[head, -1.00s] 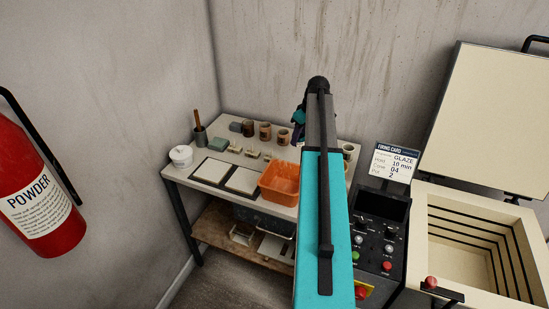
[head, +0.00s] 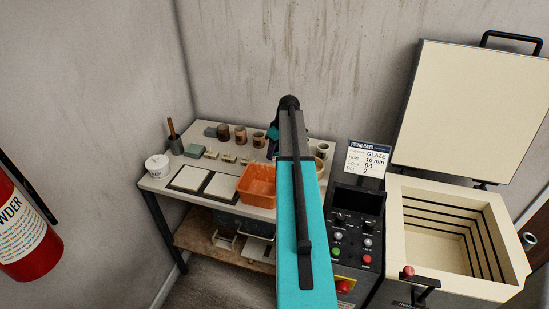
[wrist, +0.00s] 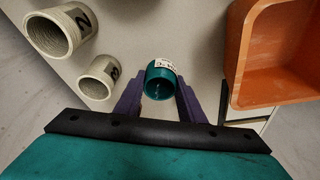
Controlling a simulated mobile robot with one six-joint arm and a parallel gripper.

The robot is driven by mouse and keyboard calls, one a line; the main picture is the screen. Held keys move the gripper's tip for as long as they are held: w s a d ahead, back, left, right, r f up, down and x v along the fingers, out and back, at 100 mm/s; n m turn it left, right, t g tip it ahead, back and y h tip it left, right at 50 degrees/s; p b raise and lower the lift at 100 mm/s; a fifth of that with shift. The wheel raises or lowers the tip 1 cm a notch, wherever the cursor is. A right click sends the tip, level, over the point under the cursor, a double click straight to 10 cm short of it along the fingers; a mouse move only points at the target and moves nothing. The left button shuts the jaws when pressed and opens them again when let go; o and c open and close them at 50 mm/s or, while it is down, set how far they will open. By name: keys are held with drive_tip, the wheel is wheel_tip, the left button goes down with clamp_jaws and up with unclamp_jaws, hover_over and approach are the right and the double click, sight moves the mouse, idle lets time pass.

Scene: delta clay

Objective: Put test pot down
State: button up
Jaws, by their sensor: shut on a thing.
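The test pot (wrist: 160,82) is a small teal glazed pot with a white label on its side. It sits between the purple fingers of my gripper (wrist: 158,88) in the wrist view, and they are shut on it. I cannot tell whether its base touches the worktop (wrist: 150,25). In the head view my arm hides most of my gripper and the pot, above the right part of the table (head: 220,200).
Two pale numbered pots, a larger one (wrist: 55,32) and a smaller one (wrist: 98,78), stand left of the pot. An orange bin (head: 257,186) is to its right in the wrist view. An open kiln (head: 450,235) stands right of the table.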

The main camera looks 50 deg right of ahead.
sight(275, 157)
drive_tip(key=shift+f+p, duration=0.55)
drive_tip(key=shift+f, duration=1.3)
drive_tip(key=shift+f, duration=0.15)
drive_tip(key=o, duration=1)
drive_tip(key=shift+r, duration=0.25)
drive_tip(key=shift+b+v, duration=1.45)
drive_tip(key=shift+v, duration=4.45)
